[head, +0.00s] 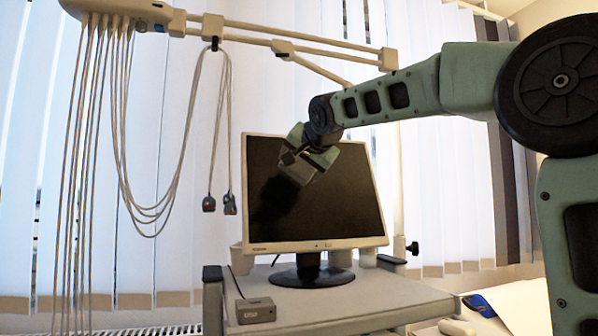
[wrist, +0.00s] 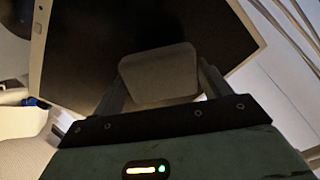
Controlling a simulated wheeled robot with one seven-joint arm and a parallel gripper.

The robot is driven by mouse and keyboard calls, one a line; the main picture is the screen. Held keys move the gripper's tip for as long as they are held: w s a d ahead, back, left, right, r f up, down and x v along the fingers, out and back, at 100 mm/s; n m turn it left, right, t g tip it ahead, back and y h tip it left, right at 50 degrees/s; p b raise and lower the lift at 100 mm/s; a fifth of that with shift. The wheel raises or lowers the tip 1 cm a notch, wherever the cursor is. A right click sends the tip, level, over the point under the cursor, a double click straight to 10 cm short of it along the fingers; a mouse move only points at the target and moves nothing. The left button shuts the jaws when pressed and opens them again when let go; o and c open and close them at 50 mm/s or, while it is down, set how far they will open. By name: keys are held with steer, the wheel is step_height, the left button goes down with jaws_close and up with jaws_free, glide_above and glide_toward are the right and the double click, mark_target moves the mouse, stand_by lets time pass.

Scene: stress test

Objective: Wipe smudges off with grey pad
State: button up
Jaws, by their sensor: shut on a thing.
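My gripper (head: 310,160) is shut on a grey pad (head: 297,172), held in front of the upper middle of a monitor. The pad also shows in the wrist view (wrist: 158,73) between the two fingers. The monitor (head: 345,215) has a black screen in a pale frame and stands upright on a dark round foot. I cannot tell whether the pad touches the screen. A dark patch, perhaps a shadow, lies on the screen below and left of the pad. I cannot make out separate smudges on the dark glass.
The monitor stands on a grey cart shelf (head: 380,297). A small grey box (head: 256,310) sits at its front left. Cables (head: 150,200) hang from a beige boom at the upper left. A blue item (head: 479,304) lies at the lower right, beyond the shelf.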

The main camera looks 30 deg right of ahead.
steer(key=shift+s+a+b, duration=0.15)
steer(key=shift+s+b, duration=0.45)
steer(key=shift+b, duration=0.2)
steer(key=shift+b+v, duration=0.4)
steer(key=shift+v, duration=0.5)
steer(key=shift+w+r, duration=0.1)
